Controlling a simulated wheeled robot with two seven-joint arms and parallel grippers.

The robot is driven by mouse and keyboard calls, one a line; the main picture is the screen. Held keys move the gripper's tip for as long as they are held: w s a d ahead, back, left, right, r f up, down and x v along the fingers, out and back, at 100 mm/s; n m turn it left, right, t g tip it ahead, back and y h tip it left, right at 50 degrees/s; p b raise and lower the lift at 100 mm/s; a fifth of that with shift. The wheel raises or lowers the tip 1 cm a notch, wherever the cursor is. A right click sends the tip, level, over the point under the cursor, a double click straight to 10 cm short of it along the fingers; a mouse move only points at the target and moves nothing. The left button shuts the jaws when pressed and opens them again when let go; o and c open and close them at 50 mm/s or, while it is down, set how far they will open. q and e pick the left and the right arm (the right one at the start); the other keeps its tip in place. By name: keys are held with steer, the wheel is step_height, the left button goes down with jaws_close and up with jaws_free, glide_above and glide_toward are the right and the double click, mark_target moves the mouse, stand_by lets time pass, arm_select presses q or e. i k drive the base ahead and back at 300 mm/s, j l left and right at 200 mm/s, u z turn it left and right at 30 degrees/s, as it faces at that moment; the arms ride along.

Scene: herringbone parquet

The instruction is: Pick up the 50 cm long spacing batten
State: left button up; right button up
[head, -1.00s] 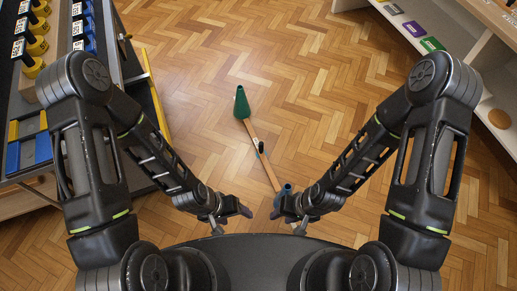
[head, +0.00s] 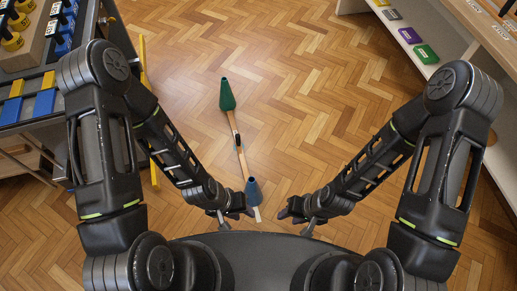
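The spacing batten (head: 241,160) is a thin pale wooden strip on the parquet, running from a green cone (head: 227,97) down to a blue cone (head: 253,191). A small dark piece sits on or beside its middle. Its near end (head: 257,214) shows just below the blue cone, close to my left gripper. My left gripper (head: 248,207) is just left of that near end; I cannot tell whether they touch. My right gripper (head: 284,210) is a short way right of it, apart from the batten. Both grippers are small and dark, and their finger opening is not clear.
A workbench with blue and yellow blocks (head: 42,104) stands at the left, with a yellow rail (head: 154,172) beside it. A pale shelf unit (head: 469,62) with coloured labels stands at the right. The parquet (head: 310,100) between them is mostly clear.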

mark_target(237, 138)
steer(key=i+l+u, duration=0.1)
steer(key=l, duration=0.4)
steer(key=i+l+u, duration=0.1)
steer(key=l, duration=0.45)
steer(key=i+l+u, duration=0.1)
steer(key=l, duration=0.4)
steer(key=i+l, duration=0.1)
steer(key=l, duration=0.45)
steer(key=i+l+u, duration=0.2)
steer(key=i, duration=0.25)
steer(key=i+l+u, duration=0.2)
steer(key=i+l, duration=0.2)
steer(key=i+j, duration=0.2)
steer(key=i, duration=0.15)
steer(key=i+j+u, duration=0.1)
steer(key=i+j, duration=0.15)
steer(key=i, duration=0.15)
